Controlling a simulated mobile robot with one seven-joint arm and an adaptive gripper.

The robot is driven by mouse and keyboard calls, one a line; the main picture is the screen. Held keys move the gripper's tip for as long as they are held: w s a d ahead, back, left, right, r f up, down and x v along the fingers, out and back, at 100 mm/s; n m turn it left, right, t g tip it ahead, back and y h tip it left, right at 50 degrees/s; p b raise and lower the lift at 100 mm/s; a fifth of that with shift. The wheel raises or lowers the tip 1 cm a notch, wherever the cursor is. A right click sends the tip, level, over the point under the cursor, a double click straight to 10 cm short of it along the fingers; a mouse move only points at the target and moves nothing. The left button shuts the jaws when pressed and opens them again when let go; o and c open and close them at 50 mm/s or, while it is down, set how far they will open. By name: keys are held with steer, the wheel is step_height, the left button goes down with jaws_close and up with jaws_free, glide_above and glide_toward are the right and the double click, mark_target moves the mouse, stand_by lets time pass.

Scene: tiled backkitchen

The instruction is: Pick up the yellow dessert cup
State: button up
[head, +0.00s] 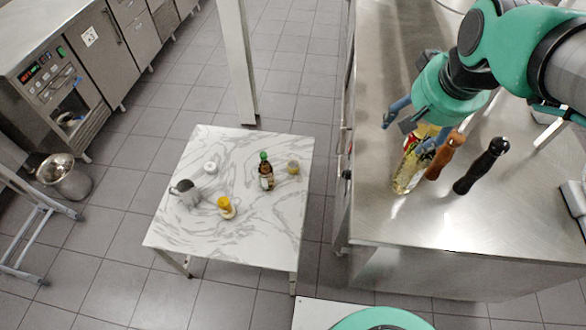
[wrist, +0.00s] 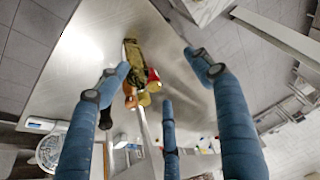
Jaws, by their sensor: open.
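Two small yellow things stand on the marble-topped table. One is a yellow piece (head: 224,202) with a pale base near the table's middle. The other is a small yellowish cup (head: 293,168) with a greyish top, right of the dark bottle. I cannot tell for certain which is the dessert cup. My gripper (head: 410,128) is open and empty above the steel counter, well to the right of both. Its blue fingers also show in the wrist view (wrist: 157,72), spread apart over the counter. Neither yellow table item can be made out in the wrist view.
Below my gripper a yellow-labelled bottle (head: 406,172), a brown mill (head: 445,156) and a black mill (head: 482,166) stand on the steel counter (head: 420,225). The marble table (head: 185,235) also holds a grey pitcher (head: 186,191), a white jar (head: 210,167) and a dark bottle (head: 265,174).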

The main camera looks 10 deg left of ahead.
steer(key=w+a+f+g, duration=0.1)
steer(key=w+a+f, duration=0.7)
steer(key=w, duration=0.4)
steer(key=w+a+f+g, duration=0.1)
steer(key=w+a+f, duration=0.5)
steer(key=w+f, duration=0.5)
steer(key=w+a+f, duration=0.2)
steer(key=a+f, duration=0.3)
steer(key=f, duration=0.5)
steer(key=w+a+f+g, duration=0.1)
steer(key=w+a+f, duration=0.2)
steer(key=f, duration=0.8)
steer(key=w+a+f+g, duration=0.1)
steer(key=w+a+f, duration=0.2)
steer(key=a+f, duration=0.4)
step_height(320, 180, down, 3)
steer(key=shift+w+a+f+m, duration=0.15)
steer(key=shift+w+f+m, duration=0.1)
steer(key=shift+m, duration=0.15)
steer(key=shift+f+b, duration=0.55)
steer(key=shift+f, duration=3.7)
